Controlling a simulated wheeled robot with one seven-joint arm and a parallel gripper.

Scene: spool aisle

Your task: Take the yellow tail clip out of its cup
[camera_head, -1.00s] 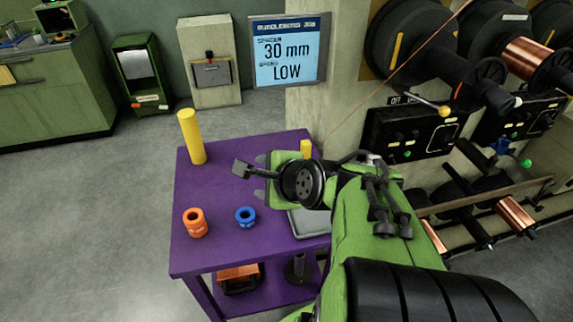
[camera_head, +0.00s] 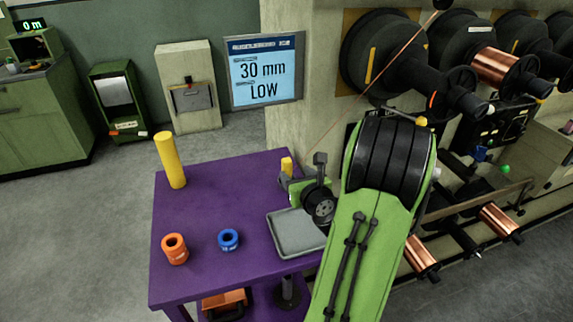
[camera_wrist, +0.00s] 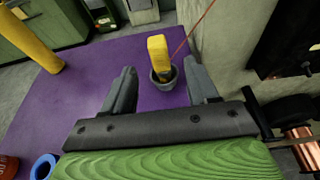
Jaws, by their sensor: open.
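The yellow tail clip (camera_wrist: 158,53) stands upright in a small dark grey cup (camera_wrist: 164,83) on the purple table, near the wall. In the head view the clip's yellow top (camera_head: 287,165) shows just behind my gripper (camera_head: 302,170), and the cup is mostly hidden there. In the wrist view my gripper (camera_wrist: 160,88) is open, with one finger to the left and one to the right of the cup. The clip and cup appear ahead of and between the fingers. I see no contact.
The purple table (camera_head: 205,205) also holds a yellow post (camera_head: 169,160), an orange ring (camera_head: 175,249), a blue ring (camera_head: 228,239) and a grey tray (camera_head: 290,238). A wall with wire spools (camera_head: 385,55) stands close on the right. A thin copper wire (camera_wrist: 194,28) runs near the clip.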

